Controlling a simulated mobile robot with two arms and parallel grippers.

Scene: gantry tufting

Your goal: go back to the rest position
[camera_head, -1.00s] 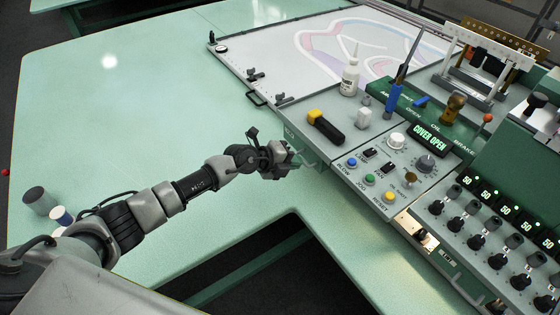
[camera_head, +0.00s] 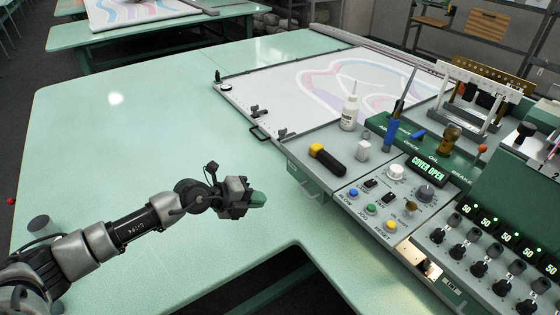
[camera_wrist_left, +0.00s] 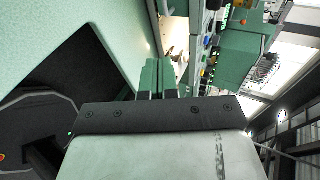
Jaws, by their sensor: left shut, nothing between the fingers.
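My left gripper (camera_head: 258,199) is shut and empty. It is above the pale green table (camera_head: 160,130), to the left of the control console (camera_head: 310,180) and apart from it. In the left wrist view its two green fingers (camera_wrist_left: 157,78) lie side by side with only a thin line between them. My right gripper is in neither view.
The console carries knobs, coloured buttons, a yellow-and-black tool (camera_head: 327,158) and a white bottle (camera_head: 350,108). A tufting frame (camera_head: 290,85) with a coloured pattern lies behind it. The table's left and middle are largely clear. The table has a cut-out at the front.

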